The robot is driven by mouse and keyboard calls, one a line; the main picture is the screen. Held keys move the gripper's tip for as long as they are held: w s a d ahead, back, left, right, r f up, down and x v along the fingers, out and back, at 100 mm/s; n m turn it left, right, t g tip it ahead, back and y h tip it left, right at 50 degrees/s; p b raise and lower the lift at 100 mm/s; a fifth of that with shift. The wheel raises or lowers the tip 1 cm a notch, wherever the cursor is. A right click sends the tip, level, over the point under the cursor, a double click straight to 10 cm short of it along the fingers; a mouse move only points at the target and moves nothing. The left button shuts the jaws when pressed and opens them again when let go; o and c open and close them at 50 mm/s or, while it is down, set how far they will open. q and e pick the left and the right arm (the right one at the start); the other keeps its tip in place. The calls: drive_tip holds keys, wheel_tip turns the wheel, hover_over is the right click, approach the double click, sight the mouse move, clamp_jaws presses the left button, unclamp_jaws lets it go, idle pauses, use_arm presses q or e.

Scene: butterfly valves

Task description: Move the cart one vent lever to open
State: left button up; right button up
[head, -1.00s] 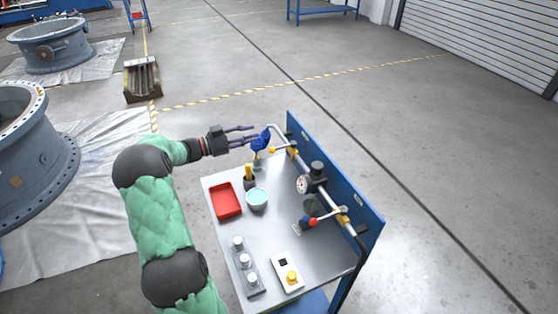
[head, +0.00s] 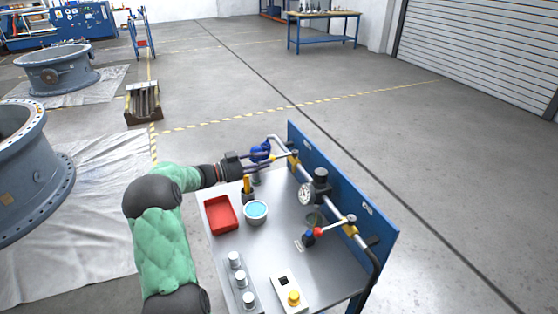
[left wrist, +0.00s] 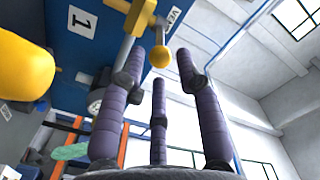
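The cart (head: 245,285) has a blue back panel (head: 345,190) with a pipe along it. The vent lever, yellow with a ball end (left wrist: 160,56), shows in the left wrist view below a "VENT" label, near a plate marked 1 (left wrist: 83,20). My left gripper (head: 268,161) is at the far end of the pipe; in the left wrist view its purple fingers (left wrist: 160,75) are spread, with the ball between their tips. I cannot tell whether they touch it. In the head view the gripper largely hides this lever. My right gripper is not in view.
A blue object (head: 260,151) is right beside my left gripper. The cart top holds a red tray (head: 221,214), a bowl (head: 255,212), a yellow-handled item (head: 247,186) and a button box (head: 289,294).

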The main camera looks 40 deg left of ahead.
sight(273, 159)
use_arm(q)
drive_tip(key=shift+b+x, duration=0.65)
drive_tip(key=shift+x, duration=2.5)
clamp_jaws()
